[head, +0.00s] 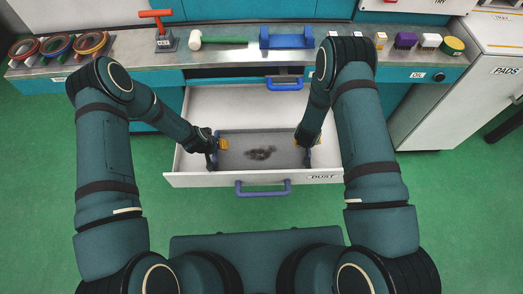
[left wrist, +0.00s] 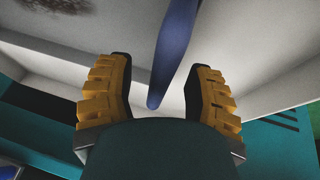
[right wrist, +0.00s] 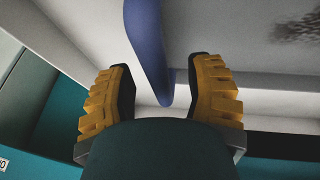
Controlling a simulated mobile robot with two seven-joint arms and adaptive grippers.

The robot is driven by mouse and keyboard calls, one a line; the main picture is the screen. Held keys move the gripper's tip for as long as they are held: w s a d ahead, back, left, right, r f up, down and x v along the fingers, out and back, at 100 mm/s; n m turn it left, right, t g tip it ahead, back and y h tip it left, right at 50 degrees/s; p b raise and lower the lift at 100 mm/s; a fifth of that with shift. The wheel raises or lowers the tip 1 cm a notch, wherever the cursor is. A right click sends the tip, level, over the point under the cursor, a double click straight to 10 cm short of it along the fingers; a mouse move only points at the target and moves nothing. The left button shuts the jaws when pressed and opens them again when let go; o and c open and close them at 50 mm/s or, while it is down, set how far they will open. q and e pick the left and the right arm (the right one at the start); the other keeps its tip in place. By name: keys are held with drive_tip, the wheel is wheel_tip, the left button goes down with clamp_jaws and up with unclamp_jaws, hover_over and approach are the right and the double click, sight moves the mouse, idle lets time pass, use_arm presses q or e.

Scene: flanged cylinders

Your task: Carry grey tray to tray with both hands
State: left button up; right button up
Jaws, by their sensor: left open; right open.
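The grey tray (head: 240,141) lies inside the open white drawer, with a patch of dark dust in its middle. It has a blue handle at each end. My left gripper (head: 217,151) is open at the tray's left end. The left wrist view shows the blue handle (left wrist: 176,45) reaching between its two yellow-padded fingers, with gaps on both sides. My right gripper (head: 306,150) is open at the tray's right end. The right wrist view shows the other blue handle (right wrist: 147,45) between its fingers, also with gaps. Neither gripper is shut on a handle. I see no clear second tray.
The drawer (head: 215,180) is marked DUST, has a blue front handle (head: 263,189) and walls close around the tray. The counter (head: 225,63) behind holds rings, a red-handled tool, a mallet (head: 196,40), a blue holder (head: 286,40) and brushes. A white PADS cabinet (head: 450,110) stands right.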

use_arm(q)
clamp_jaws()
use_arm(e)
clamp_jaws()
use_arm(q)
drive_tip(key=shift+r, duration=0.15)
use_arm(e)
drive_tip(key=shift+r, duration=0.15)
